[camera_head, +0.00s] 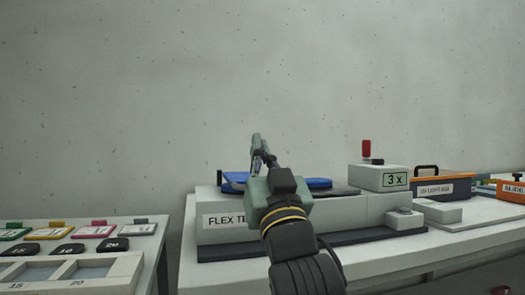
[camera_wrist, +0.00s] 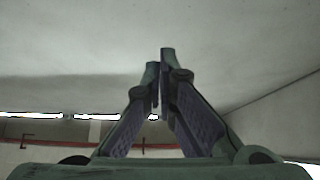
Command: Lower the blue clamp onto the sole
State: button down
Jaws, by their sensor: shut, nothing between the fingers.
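The blue clamp (camera_head: 306,183) lies flat across the top of the white flex tester (camera_head: 335,212) in the head view. Its left part shows on the other side of my gripper, and its middle is hidden behind it. A dark flat piece beside the clamp's right end may be the sole; I cannot tell for sure, nor how far the clamp is above it. My gripper (camera_head: 257,148) is in front of the clamp, fingers pointing up and shut with nothing between them. The shut fingers also show in the wrist view (camera_wrist: 161,82), where no clamp is visible.
A box marked 3x (camera_head: 380,178) with a red-topped lever (camera_head: 366,148) stands on the tester's right. An orange and blue case (camera_head: 455,189) is farther right. At left, a tray (camera_head: 75,272) and several coloured tags stand on another table. Above the tester is free room.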

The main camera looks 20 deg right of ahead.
jog(key=s+f, duration=0.5)
jog(key=f, duration=0.2)
jog(key=shift+s+f, duration=0.25)
jog(key=shift+f, duration=0.05)
